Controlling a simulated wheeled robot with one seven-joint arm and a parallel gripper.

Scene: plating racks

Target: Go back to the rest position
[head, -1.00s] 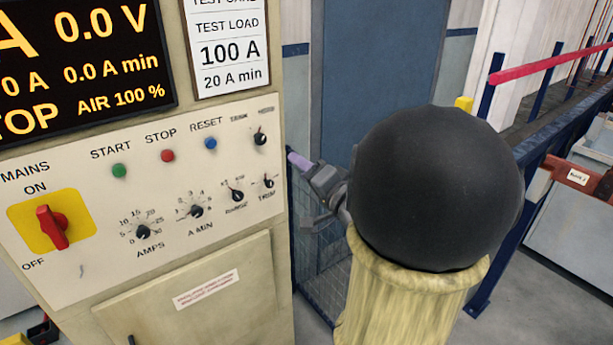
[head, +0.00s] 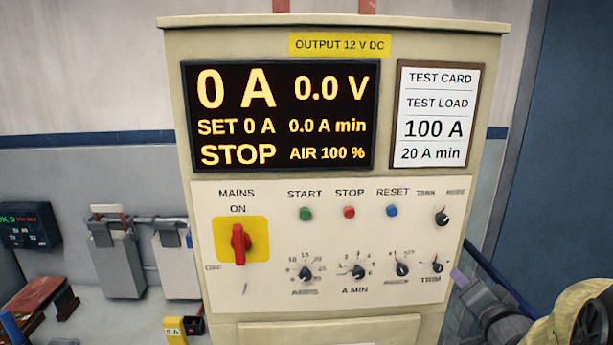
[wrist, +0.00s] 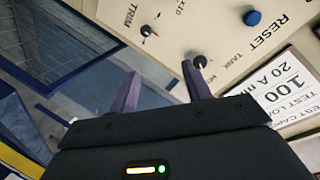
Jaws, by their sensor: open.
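My gripper (wrist: 160,90) is open and empty in the wrist view. Its two purple fingers stand apart, with the corner of the control panel beyond them. The TANK knob (wrist: 199,62) shows just past the right fingertip; I cannot tell whether they touch. In the head view part of my gripper (head: 459,278) shows at the lower right, by the panel's right edge below the TRIM knob (head: 437,267). The cream rectifier cabinet (head: 340,330) fills the middle of the head view. Its display (head: 280,116) reads 0 A, 0.0 V and STOP. The red mains switch (head: 240,244) is upright at ON.
A test card (head: 437,115) hangs right of the display. A blue door (head: 575,150) stands at the right. The wrist view shows blue mesh (wrist: 62,50) beside the panel.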

